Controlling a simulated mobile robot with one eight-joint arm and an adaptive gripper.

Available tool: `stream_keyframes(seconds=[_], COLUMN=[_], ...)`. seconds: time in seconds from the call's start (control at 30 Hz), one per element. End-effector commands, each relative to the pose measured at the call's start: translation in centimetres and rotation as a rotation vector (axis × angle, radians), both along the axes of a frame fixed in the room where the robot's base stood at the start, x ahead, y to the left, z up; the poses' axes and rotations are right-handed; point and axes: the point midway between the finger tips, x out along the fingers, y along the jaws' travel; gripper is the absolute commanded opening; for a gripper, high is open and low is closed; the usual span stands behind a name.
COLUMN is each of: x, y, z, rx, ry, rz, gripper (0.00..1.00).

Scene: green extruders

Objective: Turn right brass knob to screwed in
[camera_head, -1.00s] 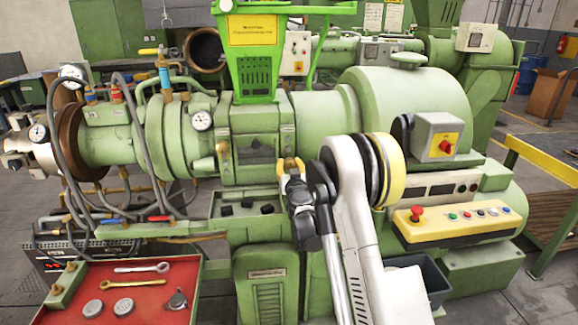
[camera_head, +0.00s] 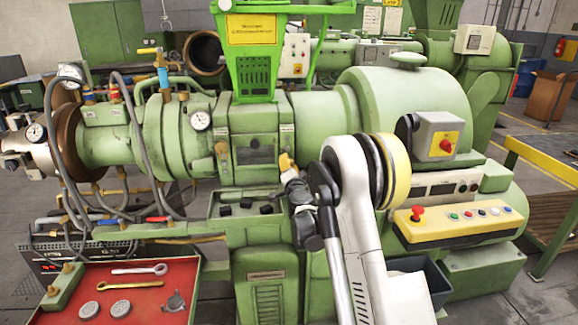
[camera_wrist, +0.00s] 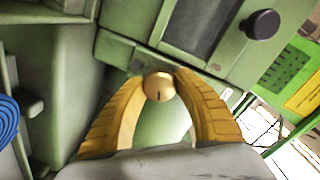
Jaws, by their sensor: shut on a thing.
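The right brass knob (camera_wrist: 158,87) is round with a slot-like dark mark, on the green block of the extruder in the wrist view. My gripper (camera_wrist: 156,76) has its two yellow fingers shut on it, one on each side. In the head view my gripper (camera_head: 287,163) is at the right edge of the green block (camera_head: 253,116), and its fingers cover most of the knob. How far the knob is screwed in cannot be told. Another brass knob (camera_head: 222,149) is on the left side of the same block.
A dark knob (camera_wrist: 260,24) is near the held knob in the wrist view. A yellow control panel (camera_head: 458,222) with a red button is to the right of my arm. A red tray (camera_head: 100,301) with wrenches and discs is at lower left.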

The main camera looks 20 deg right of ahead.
Motion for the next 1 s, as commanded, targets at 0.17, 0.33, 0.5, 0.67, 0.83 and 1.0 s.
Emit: stream_keyframes(seconds=[0.17,0.33,0.5,0.67,0.83,1.0], x=[0.03,0.03,0.02,0.04,0.04,0.05], y=[-0.03,-0.05,-0.06,-0.05,-0.04,-0.02], z=[-0.05,-0.09,-0.14,-0.18,-0.23,-0.27], rx=[0.158,0.312,0.466,0.61,0.764,0.918], ry=[-0.051,-0.101,-0.151,-0.198,-0.248,-0.298], rz=[0.0,0.0,0.0,0.0,0.0,0.001], gripper=[0.05,0.05,0.05,0.05,0.05,0.05])
